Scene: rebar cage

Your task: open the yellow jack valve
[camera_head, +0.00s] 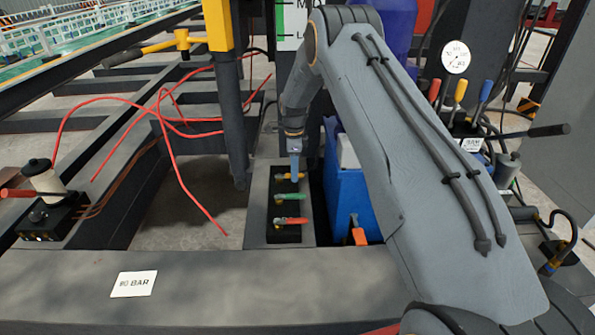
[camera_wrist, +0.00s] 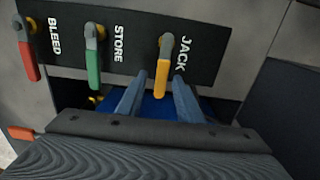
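In the head view the yellow valve (camera_head: 285,177) is the farthest of the row, partly hidden by my gripper (camera_head: 295,175). In the wrist view my gripper (camera_wrist: 159,82) is open, with one blue-grey finger on each side of the yellow handle. Gaps show between the fingers and the handle.
The green STORE valve (camera_wrist: 93,62) and red BLEED valve (camera_wrist: 28,60) sit left of the yellow one in the wrist view, handles parallel to it. In the head view a blue box (camera_head: 347,205) stands right of the panel and a dark post (camera_head: 233,120) left.

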